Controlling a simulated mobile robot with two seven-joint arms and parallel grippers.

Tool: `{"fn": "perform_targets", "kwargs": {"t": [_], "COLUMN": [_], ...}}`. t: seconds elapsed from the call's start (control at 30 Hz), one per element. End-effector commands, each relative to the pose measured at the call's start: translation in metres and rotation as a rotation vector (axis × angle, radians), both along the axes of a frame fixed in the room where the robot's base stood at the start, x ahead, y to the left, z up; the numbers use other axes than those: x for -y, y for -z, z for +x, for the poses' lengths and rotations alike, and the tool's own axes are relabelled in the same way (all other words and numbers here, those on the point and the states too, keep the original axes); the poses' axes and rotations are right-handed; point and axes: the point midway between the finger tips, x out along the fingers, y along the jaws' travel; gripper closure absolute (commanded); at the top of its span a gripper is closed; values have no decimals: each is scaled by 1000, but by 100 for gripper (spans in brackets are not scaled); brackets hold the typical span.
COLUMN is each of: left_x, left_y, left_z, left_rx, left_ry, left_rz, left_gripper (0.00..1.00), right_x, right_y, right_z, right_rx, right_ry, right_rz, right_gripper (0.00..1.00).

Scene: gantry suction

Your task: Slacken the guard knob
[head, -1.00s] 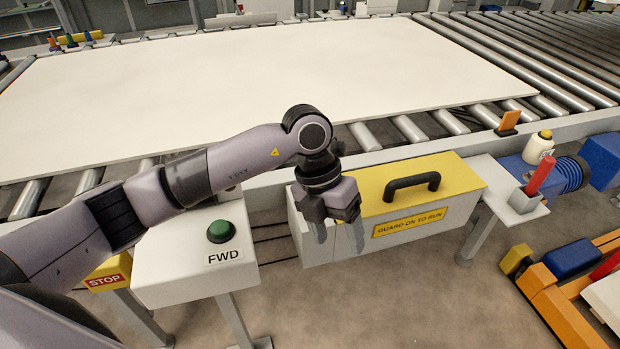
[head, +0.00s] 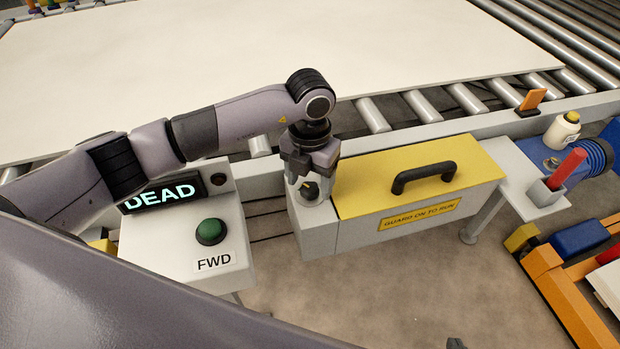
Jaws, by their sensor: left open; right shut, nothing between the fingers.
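The guard knob (head: 309,191) is a small dark knob on top of the pale box at the left end of the yellow guard cover (head: 360,190). My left gripper (head: 311,188) points down over it, open, with its fingers around the knob. I cannot tell whether they touch it. The cover has a black handle (head: 424,176) and a "GUARD ON TO RUN" label (head: 420,214). Only a small dark tip of my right gripper (head: 456,343) shows at the bottom edge, apart from the guard.
A control box with a green FWD button (head: 211,231) and a display reading DEAD (head: 162,193) stands left of the guard. A large white board (head: 260,60) lies on rollers behind. A red-handled tool (head: 567,168) stands in a holder at right.

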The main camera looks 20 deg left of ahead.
Motion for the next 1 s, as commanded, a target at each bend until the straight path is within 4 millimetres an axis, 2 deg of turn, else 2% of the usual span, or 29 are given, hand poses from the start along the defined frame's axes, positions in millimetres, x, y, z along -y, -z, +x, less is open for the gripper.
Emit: {"fn": "perform_targets", "kwargs": {"t": [0.1, 0.37, 0.53, 0.57, 0.8, 1.0], "left_x": [0, 0, 0, 0, 0, 0], "left_y": [8, 9, 9, 9, 9, 9], "left_z": [-1, 0, 0, 0, 0, 0], "left_rx": [-1, 1, 0, 0, 0, 0], "left_ry": [2, 2, 1, 1, -15, -95], "left_rz": [0, 0, 0, 0, -1, -1], "left_gripper": [33, 33, 85, 89, 89, 89], "right_x": [0, 0, 1, 1, 0, 0], "right_y": [-1, -1, -1, -1, -1, -2], "right_z": [0, 1, 1, 1, 2, 2], "right_rx": [0, 1, 2, 2, 3, 3], "right_ry": [0, -1, 0, 0, 0, -2], "right_rz": [0, -1, -2, -2, -2, -2], "right_gripper": [100, 100, 100, 100, 100, 100]}}
